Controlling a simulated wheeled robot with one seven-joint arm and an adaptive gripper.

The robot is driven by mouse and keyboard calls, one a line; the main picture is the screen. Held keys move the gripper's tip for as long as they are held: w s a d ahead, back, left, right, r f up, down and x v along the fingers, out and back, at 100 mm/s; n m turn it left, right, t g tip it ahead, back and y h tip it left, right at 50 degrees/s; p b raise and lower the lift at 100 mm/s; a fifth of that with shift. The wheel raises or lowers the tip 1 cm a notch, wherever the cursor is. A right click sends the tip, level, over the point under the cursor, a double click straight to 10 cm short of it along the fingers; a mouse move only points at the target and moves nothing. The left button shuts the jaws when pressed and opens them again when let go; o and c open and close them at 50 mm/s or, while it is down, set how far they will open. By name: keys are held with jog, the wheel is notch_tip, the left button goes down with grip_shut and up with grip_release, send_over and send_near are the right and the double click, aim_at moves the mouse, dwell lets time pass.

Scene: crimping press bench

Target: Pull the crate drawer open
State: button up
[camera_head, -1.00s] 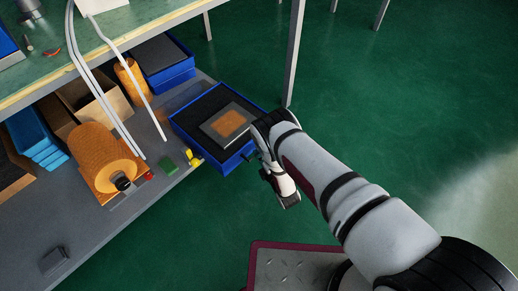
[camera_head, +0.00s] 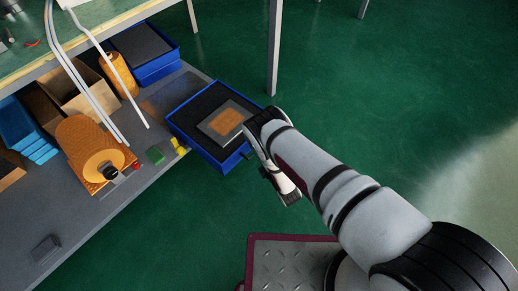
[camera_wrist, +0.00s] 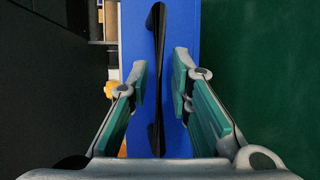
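The crate drawer (camera_head: 178,128) is a blue crate with a black interior, and it juts out past the front edge of the lower shelf. A grey plate with an orange-brown square (camera_head: 228,122) lies in it. In the wrist view, its blue front (camera_wrist: 185,25) fills the middle, with a long black handle (camera_wrist: 158,40) on it. My gripper (camera_wrist: 160,82) is open, its two green-padded fingers on either side of the handle with a visible gap to each. In the head view, the wrist and gripper (camera_head: 258,160) are at the drawer's front right; the fingertips are mostly hidden.
A bench leg (camera_head: 273,50) stands behind the drawer. The green floor to the right is clear.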

dwell(0.3)
jog(key=v, duration=1.2)
